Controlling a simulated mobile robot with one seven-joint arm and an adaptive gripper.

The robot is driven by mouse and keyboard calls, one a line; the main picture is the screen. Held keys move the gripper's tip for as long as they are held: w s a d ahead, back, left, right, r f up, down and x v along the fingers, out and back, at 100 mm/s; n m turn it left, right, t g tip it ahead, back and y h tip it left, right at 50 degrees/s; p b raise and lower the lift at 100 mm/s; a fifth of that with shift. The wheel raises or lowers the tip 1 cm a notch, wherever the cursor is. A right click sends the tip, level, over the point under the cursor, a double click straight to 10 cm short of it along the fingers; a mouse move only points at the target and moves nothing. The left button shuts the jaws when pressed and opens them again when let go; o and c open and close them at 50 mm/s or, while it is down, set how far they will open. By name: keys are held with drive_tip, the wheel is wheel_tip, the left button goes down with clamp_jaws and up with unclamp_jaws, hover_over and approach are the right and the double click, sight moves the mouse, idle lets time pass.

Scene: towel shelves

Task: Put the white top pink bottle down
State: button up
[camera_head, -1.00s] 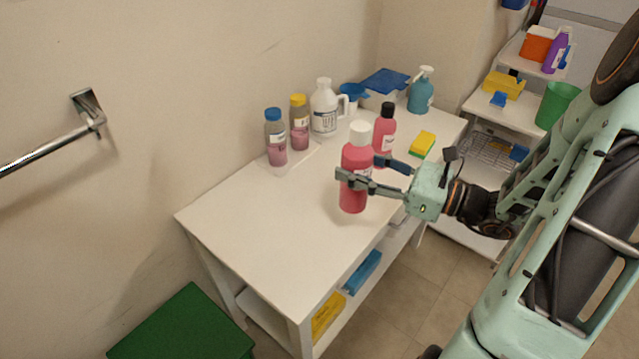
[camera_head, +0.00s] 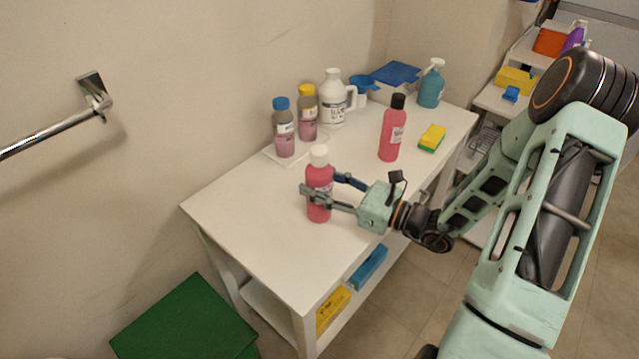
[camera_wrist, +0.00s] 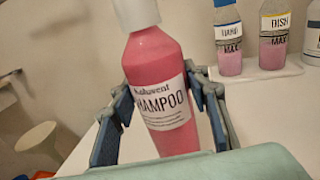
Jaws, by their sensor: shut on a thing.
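The pink bottle with a white top (camera_head: 319,176) is upright in my gripper (camera_head: 330,195), over the white table's middle front part in the head view. In the wrist view the bottle (camera_wrist: 158,85) stands between my two fingers (camera_wrist: 160,110), its label reading SHAMPOO, slightly tilted in the picture. My gripper is shut on its body. The bottle's base is close to the tabletop (camera_head: 250,220); I cannot tell whether it touches. The bottle's base is hidden in the wrist view.
A black-topped pink bottle (camera_head: 392,130) and a yellow-green sponge (camera_head: 432,137) stand to the right. Blue-capped (camera_head: 284,128) and yellow-capped (camera_head: 307,113) dispensers, a white jug (camera_head: 333,98) and a teal pump bottle (camera_head: 431,85) are behind. The table's left front is clear.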

drive_tip(key=shift+f, duration=0.1)
drive_tip(key=o, duration=1.6)
drive_tip(key=shift+r, duration=0.2)
drive_tip(key=v, duration=1.2)
drive_tip(key=shift+f, duration=0.1)
